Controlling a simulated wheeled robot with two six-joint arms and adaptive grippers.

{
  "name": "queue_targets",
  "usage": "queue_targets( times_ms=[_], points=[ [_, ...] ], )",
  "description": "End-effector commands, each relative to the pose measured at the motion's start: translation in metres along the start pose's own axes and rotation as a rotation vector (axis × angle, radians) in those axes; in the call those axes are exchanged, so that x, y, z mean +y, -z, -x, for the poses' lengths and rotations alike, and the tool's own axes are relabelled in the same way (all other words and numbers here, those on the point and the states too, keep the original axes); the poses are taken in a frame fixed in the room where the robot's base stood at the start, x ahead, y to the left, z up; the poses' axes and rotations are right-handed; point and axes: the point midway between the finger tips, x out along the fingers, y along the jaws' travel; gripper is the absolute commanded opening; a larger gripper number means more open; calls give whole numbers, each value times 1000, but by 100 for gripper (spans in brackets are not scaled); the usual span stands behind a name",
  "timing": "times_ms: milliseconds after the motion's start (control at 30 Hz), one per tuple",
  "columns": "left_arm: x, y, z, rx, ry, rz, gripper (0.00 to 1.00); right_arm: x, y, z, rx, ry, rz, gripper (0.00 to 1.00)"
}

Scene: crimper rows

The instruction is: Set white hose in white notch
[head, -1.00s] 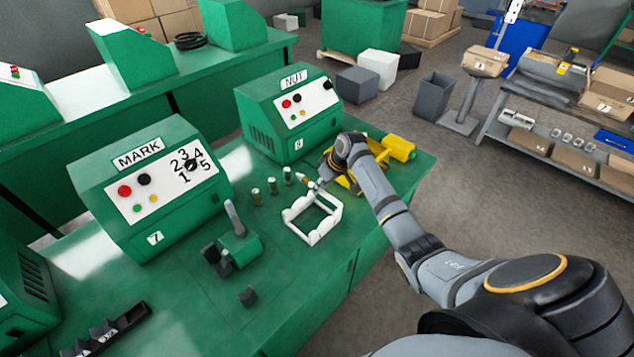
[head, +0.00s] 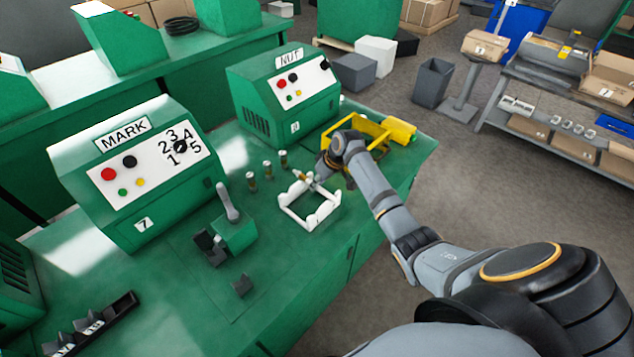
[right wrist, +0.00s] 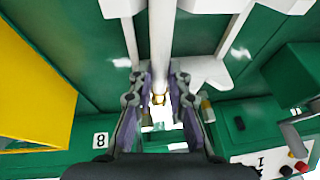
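A white notched frame (head: 296,213) with raised corner posts stands on the green bench. My right gripper (head: 317,185) is at the frame's far right side, just above it. In the right wrist view its two fingers (right wrist: 158,88) flank a white hose (right wrist: 160,35) closely and appear shut on it. A brass end (right wrist: 157,99) shows between the fingers. In the head view a brass-coloured tip sticks out tilted from the gripper over the frame's back edge. Whether the hose touches a notch is hidden. My left gripper is not in view.
Several short brass pieces (head: 267,170) stand left of the frame. A green lever tool (head: 232,225) is nearer. A yellow bin (head: 375,130) stands behind my right arm. The MARK (head: 125,160) and NUT (head: 280,95) machines line the bench's back.

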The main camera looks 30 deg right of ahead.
Motion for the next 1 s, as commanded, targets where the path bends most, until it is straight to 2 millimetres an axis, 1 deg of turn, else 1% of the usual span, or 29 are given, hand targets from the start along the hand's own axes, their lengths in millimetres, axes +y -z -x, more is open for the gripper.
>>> queue_targets(
  times_ms=[33, 167, 333, 467, 533, 567, 667, 800, 900, 1000],
  points=[
    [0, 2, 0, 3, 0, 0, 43, 0, 0, 0, 0, 0, 0, 24],
    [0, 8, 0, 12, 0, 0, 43, 0, 0, 0, 0, 0, 0, 42],
    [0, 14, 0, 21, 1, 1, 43, 0, 0, 0, 0, 0, 0, 43],
    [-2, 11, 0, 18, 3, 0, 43, 0, 0, 1, 0, 0, 0, 43],
    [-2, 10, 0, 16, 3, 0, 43, 0, 0, 6, 0, -1, 1, 43],
    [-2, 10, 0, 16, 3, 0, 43, 1, 0, 9, 1, -2, 1, 43],
    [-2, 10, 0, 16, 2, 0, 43, 1, 1, 29, 2, -4, 2, 43],
    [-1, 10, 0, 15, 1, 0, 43, 1, 0, 65, 1, -4, 4, 43],
    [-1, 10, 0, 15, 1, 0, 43, 1, 0, 88, 2, -5, 3, 43],
    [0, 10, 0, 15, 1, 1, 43, 1, 0, 105, 1, -3, 1, 43]
  ],
)
